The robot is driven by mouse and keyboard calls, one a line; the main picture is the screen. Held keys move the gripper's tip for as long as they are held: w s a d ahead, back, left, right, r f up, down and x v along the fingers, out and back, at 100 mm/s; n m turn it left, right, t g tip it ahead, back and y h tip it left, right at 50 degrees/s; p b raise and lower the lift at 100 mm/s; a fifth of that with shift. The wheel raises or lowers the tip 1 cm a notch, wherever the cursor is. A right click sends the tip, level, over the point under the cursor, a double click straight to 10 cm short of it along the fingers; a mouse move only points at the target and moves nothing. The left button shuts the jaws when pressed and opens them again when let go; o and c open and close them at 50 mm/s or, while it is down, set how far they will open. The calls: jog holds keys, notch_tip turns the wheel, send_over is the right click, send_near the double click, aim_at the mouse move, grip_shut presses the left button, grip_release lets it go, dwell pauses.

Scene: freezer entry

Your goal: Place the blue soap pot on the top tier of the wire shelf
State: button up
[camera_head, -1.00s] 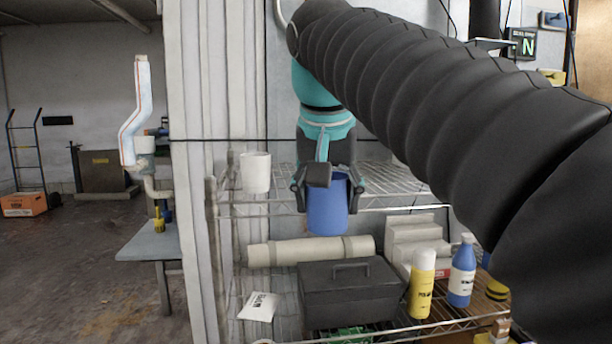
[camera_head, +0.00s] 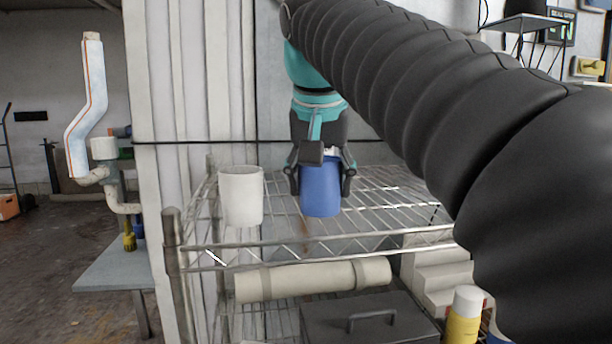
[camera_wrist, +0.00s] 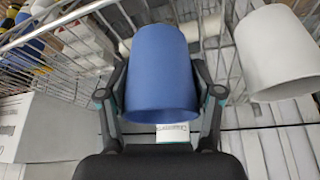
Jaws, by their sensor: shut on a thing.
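The blue soap pot (camera_head: 320,192) is held in my gripper (camera_head: 320,178), with a finger on each side of it. In the head view it stands upright against the wire top tier of the shelf (camera_head: 280,240), behind its front rail. I cannot tell whether its base touches the wires. In the wrist view the blue pot (camera_wrist: 160,72) fills the space between the fingers of my gripper (camera_wrist: 163,92).
A white pot (camera_head: 241,195) stands on the top tier to the left of the blue pot; the wrist view shows it (camera_wrist: 278,55) at the right. A rolled beige bundle (camera_head: 315,280) and a dark toolbox (camera_head: 365,318) lie below. Bare wires show right of the blue pot.

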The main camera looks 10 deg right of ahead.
jog(key=w+d, duration=0.1)
jog(key=w, duration=0.3)
jog(key=w+d+p, duration=0.1)
jog(key=w, duration=0.3)
jog(key=w+d+p, duration=0.1)
jog(key=w, duration=0.3)
jog(key=shift+w+d, duration=0.1)
jog(key=shift+d, duration=0.15)
jog(key=w, duration=0.2)
jog(key=shift+w+d+p, duration=0.35)
jog(key=shift+d, duration=0.05)
jog(key=shift+f+b, duration=0.4)
jog(key=shift+f, duration=0.4)
jog(key=shift+f, duration=0.1)
jog(key=o, duration=1.1)
jog(key=shift+p+v, duration=0.7)
jog(key=shift+v, duration=5.45)
